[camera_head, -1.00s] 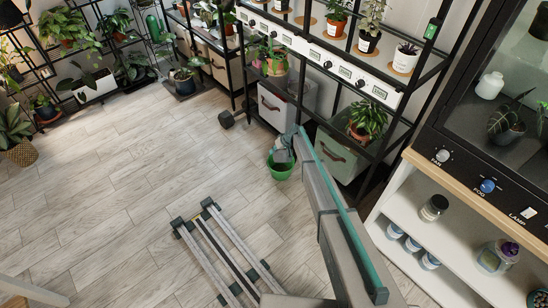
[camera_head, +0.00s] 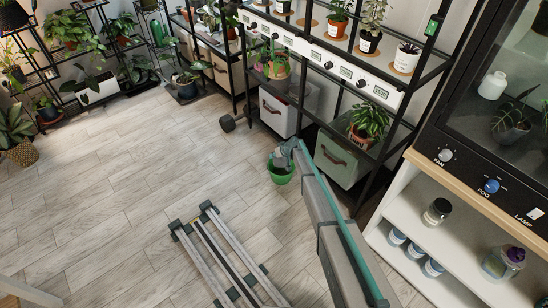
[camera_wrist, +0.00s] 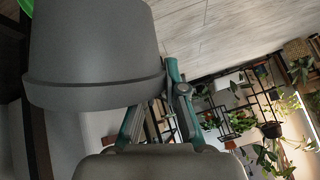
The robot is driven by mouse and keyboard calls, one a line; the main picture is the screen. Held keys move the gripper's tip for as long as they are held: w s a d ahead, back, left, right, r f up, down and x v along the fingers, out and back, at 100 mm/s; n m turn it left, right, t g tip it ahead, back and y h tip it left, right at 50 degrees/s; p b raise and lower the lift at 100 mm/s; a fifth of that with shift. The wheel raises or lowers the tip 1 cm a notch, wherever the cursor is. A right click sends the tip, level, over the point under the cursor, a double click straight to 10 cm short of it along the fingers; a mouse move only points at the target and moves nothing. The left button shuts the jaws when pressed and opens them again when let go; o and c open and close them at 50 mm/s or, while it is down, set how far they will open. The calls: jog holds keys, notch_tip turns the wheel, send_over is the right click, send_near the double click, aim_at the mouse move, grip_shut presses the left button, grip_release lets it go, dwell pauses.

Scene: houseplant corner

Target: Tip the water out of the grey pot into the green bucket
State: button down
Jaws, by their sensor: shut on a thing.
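The green bucket (camera_head: 281,178) stands on the floor beside the shelf rack in the head view. Only a sliver of green (camera_wrist: 27,6) shows at the top left of the wrist view. My gripper (camera_wrist: 155,112) is shut on the grey pot (camera_wrist: 95,50), at its wide rim band in the wrist view. The pot's narrower end points to the top of that view. In the head view the end of my arm is over the bucket and covers part of it. The pot is hard to separate from my gripper there. Neither the pot's opening nor any water can be seen.
The black shelf rack (camera_head: 375,150) stands close behind the bucket, with a grey-green crate (camera_head: 343,160) just right of it. A small dark object (camera_head: 228,122) is on the floor left. A white cabinet (camera_head: 400,205) stands right. The floor left is mostly clear.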

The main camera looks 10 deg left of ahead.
jog(key=shift+s+d+f+n+t+b, duration=0.15)
jog(key=shift+s+f+t+b, duration=0.35)
jog(key=shift+b, duration=1.7)
jog(key=shift+s+a+f+n+t+b, duration=0.2)
jog(key=shift+f+t+b, duration=0.5)
jog(key=shift+b, duration=1.5)
jog(key=t+b, duration=0.1)
jog(key=b, duration=0.6)
jog(key=f+n+t+y+b, duration=0.1)
jog(key=b, duration=0.7)
jog(key=t+b, duration=0.2)
jog(key=b, duration=0.5)
jog(key=shift+s+f+n, duration=0.2)
jog(key=shift+s+n, duration=0.05)
jog(key=shift+r, duration=1.6)
jog(key=shift+d+r, duration=0.1)
jog(key=shift+d, duration=0.1)
